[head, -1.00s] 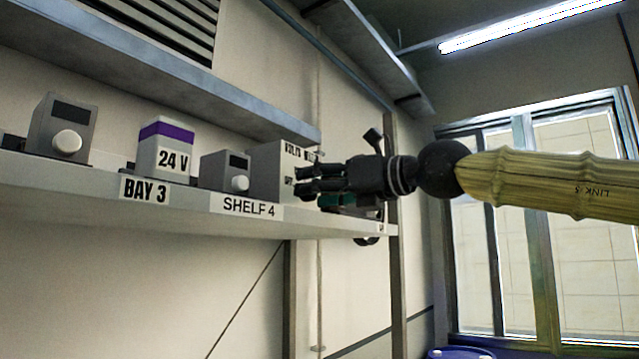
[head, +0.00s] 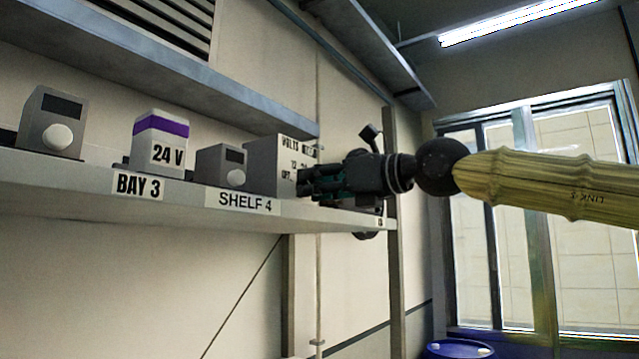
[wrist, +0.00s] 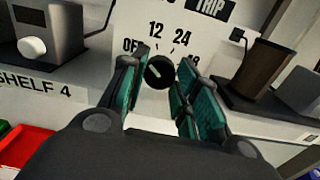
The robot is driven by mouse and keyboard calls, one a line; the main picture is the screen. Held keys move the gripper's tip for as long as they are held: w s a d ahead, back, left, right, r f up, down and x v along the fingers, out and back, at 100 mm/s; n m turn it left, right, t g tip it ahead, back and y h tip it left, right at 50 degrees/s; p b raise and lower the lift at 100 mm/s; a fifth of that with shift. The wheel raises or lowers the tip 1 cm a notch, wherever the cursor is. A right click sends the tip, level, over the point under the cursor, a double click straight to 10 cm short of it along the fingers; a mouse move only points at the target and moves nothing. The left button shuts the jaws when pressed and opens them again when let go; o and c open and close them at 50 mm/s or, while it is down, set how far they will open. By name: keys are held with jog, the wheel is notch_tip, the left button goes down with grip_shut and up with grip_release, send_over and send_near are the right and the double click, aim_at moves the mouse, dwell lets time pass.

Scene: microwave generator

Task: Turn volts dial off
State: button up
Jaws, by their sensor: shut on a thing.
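The volts dial (wrist: 159,72) is a small black round knob on a white panel (wrist: 205,20). The numbers 12 and 24 are printed above it, and a partly covered OFF mark is to its upper left. The panel belongs to a pale box (head: 268,165) on the shelf. My gripper (head: 308,180) reaches the box front from the right. In the wrist view its two green-padded fingers (wrist: 160,85) stand on either side of the dial, shut on it. A pale mark on the dial seems to point up-left, but its exact setting is unclear.
The shelf (head: 90,205) carries grey boxes with white knobs (head: 236,177) and a purple-banded 24 V block (head: 160,140) to the left. In the wrist view a brown cylinder (wrist: 262,68) stands right of the dial. A red bin (wrist: 28,146) shows below.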

jog(key=n+p, duration=0.2)
jog(key=n, duration=0.1)
dwell(0.4)
jog(key=o, duration=0.8)
jog(key=shift+o, duration=1.1)
jog(key=shift+w+a+f, duration=0.1)
jog(key=shift+w+a, duration=0.1)
jog(key=shift+s+d, duration=0.1)
jog(key=v, duration=1.2)
